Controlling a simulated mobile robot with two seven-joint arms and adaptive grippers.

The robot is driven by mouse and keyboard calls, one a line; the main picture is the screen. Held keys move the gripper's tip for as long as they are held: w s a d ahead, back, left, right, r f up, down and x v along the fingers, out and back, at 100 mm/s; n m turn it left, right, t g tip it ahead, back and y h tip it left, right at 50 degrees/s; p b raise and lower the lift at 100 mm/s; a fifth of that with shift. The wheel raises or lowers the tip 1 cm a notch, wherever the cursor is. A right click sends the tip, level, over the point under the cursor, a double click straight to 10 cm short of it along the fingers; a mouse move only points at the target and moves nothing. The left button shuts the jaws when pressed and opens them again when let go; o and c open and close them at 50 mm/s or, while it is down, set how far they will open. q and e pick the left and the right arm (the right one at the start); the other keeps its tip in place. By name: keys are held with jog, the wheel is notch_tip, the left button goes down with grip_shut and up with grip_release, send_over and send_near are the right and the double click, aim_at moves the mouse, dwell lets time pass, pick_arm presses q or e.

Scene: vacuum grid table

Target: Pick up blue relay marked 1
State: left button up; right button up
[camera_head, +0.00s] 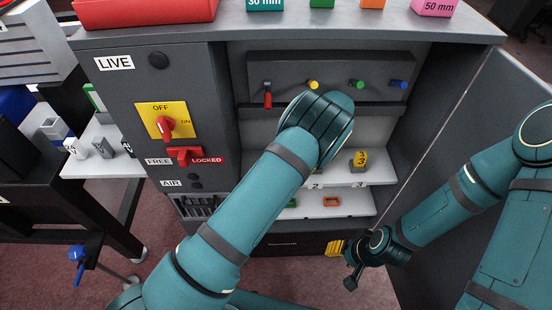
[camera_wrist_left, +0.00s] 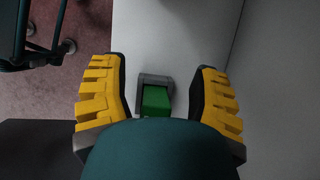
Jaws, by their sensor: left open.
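No blue relay marked 1 can be made out in either view; my left arm covers part of the cabinet shelves. A yellow relay marked 3 (camera_head: 360,160) stands on the upper shelf. My left gripper (camera_wrist_left: 161,100) is open in the left wrist view, its yellow ribbed fingers spread either side of a green block (camera_wrist_left: 155,101) in a dark grey frame, not gripping it. In the head view the left gripper is hidden behind its wrist. My right gripper (camera_head: 345,264) is low at the cabinet's front right, and its finger opening is unclear.
The upper shelf (camera_head: 379,170) has labels 2 and 3. The lower shelf (camera_head: 350,208) holds an orange frame (camera_head: 331,201). A red lever (camera_head: 267,98) and coloured knobs line the back panel. The open door (camera_head: 470,120) bounds the right. Small blocks stand on a left side table (camera_head: 92,169).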

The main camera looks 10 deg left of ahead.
pick_arm(q)
jog(key=a, duration=0.2)
jog(key=s+a, duration=0.1)
jog(key=a, duration=0.2)
jog(key=s+a, duration=0.1)
jog(key=a, duration=0.1)
jog(key=shift+s+a, duration=0.15)
jog(key=shift+a, duration=0.25)
jog(key=a, duration=0.2)
jog(key=s+a+b, duration=0.1)
jog(key=a, duration=0.1)
jog(key=shift+s+f, duration=0.1)
jog(key=shift+f, duration=0.2)
jog(key=shift+a+f, duration=0.1)
jog(key=shift+f, duration=0.15)
jog(key=shift+o, duration=0.2)
grip_shut()
